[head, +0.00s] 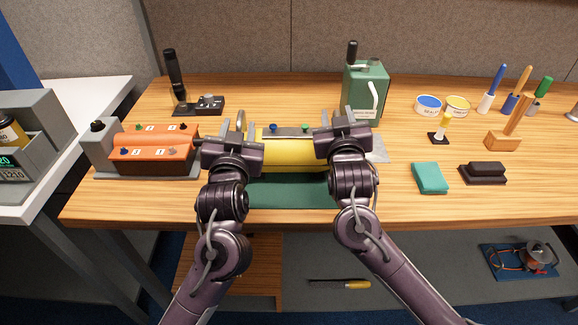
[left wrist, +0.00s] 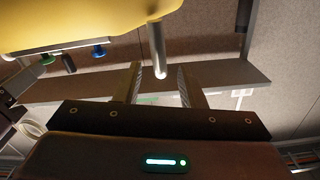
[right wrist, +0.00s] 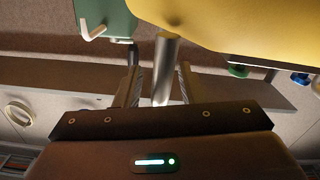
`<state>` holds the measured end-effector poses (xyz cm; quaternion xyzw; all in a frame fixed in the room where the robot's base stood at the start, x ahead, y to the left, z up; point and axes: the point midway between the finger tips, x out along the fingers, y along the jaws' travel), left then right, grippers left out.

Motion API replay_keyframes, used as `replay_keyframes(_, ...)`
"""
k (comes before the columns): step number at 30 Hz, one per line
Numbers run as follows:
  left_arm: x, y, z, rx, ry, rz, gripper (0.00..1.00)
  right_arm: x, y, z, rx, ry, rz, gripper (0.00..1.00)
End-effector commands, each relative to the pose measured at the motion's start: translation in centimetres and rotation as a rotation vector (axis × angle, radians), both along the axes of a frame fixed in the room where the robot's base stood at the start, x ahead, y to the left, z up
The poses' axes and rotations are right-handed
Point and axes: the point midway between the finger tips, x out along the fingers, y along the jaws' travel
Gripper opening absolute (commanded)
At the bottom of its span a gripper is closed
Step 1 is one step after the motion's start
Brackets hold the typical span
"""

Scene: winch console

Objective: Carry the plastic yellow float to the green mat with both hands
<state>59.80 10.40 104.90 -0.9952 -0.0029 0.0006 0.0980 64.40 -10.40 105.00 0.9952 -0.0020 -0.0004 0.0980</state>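My left gripper (head: 236,150) is at the float's left end. In the left wrist view, its fingers (left wrist: 158,84) are apart, with the float's grey end peg (left wrist: 158,48) between their tips. My right gripper (head: 342,143) is at the right end. In the right wrist view, its fingers (right wrist: 158,86) are apart around the other peg (right wrist: 166,65).
An orange-topped box (head: 155,145) stands close left of my left gripper. A green canister (head: 364,90) stands behind my right gripper. A teal block (head: 429,178) and dark brush (head: 484,172) lie to the right. The table's front edge is near the mat.

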Motion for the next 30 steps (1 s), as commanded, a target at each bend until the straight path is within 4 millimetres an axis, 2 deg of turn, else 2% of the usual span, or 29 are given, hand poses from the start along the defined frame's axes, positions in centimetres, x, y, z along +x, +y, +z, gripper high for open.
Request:
replay_keyframes(3, -2.8, 0.0, -0.1, -0.002, 0.003, 0.0, 0.36, 0.0, 0.0, 0.0, 0.0, 0.0, 0.0, 0.36)
replay_keyframes(9, -6.1, 0.0, 0.0, 0.0, 0.001, 0.0, 0.36, 0.0, 0.0, 0.0, 0.0, 0.0, 0.0, 0.36)
replay_keyframes(14, -7.3, 0.0, 0.0, 0.001, 0.001, 0.0, 0.36, -0.1, 0.0, 0.0, 0.0, 0.0, 0.0, 0.36)
replay_keyframes(17, -7.4, 0.0, 0.0, 0.001, 0.0, 0.001, 0.36, -0.8, 0.0, -0.1, 0.001, 0.001, 0.001, 0.36)
replay_keyframes(20, -7.4, 0.0, 0.0, 0.001, 0.0, 0.001, 0.36, -2.4, 0.1, -0.1, 0.002, 0.003, 0.003, 0.36)
replay_keyframes(30, -7.4, 0.0, 0.0, 0.001, 0.0, 0.001, 0.36, -9.4, 0.1, -0.1, 0.002, 0.004, 0.002, 0.36)
